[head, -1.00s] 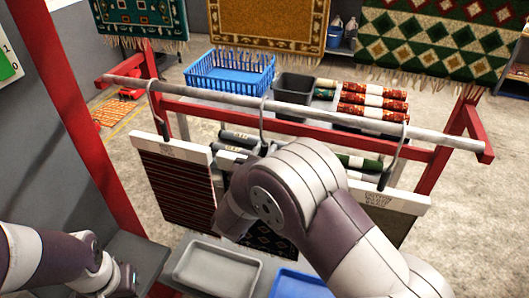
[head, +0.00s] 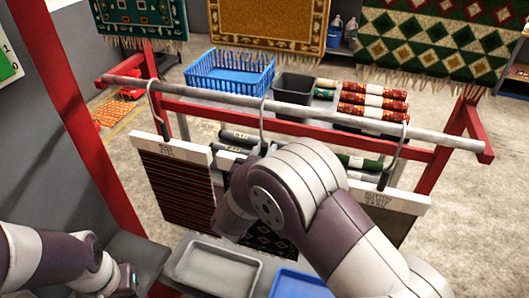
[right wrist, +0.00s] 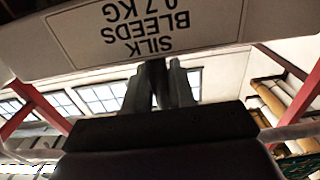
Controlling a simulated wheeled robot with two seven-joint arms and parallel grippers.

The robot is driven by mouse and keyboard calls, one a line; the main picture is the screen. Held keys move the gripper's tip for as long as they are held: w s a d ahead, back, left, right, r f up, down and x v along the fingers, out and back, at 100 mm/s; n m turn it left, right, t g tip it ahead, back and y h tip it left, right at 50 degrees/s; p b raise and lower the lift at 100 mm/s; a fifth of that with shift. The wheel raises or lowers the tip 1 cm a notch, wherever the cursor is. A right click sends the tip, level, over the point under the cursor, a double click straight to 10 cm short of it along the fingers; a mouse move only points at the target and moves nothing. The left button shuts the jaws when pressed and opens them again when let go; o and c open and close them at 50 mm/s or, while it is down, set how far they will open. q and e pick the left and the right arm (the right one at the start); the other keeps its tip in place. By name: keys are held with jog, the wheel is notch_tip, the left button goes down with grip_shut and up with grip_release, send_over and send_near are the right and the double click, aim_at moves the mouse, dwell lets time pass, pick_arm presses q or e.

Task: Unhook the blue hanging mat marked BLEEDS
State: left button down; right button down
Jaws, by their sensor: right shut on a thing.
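The dark blue hanging mat (head: 262,240) with a diamond pattern hangs in the middle of the rail, largely hidden behind my right arm. Its hook (head: 262,122) is over the rail. In the right wrist view its white header bar (right wrist: 215,25) carries a label reading SILK BLEEDS 0.7 KG, upside down. My right gripper (right wrist: 158,85) is shut at this bar, holding the mat; the exact grip spot is hidden. In the head view my arm covers that gripper. My left gripper (head: 126,279) is low at the left, away from the mats; its jaws are unclear.
The grey rail (head: 330,118) sits on a red frame. A red-brown striped mat (head: 178,190) hangs left and a greyish mat (head: 398,230) right. A grey tray (head: 215,268) and blue tray (head: 298,286) lie below. A blue basket (head: 230,75) and rolled rugs (head: 372,98) stand behind.

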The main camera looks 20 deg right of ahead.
aim_at(263, 141)
jog(key=shift+r, duration=0.15)
jog(key=shift+r+p, duration=1.95)
jog(key=shift+r, duration=0.2)
jog(key=p+v, duration=0.2)
jog(key=v, duration=1.3)
jog(key=shift+a+f, duration=0.1)
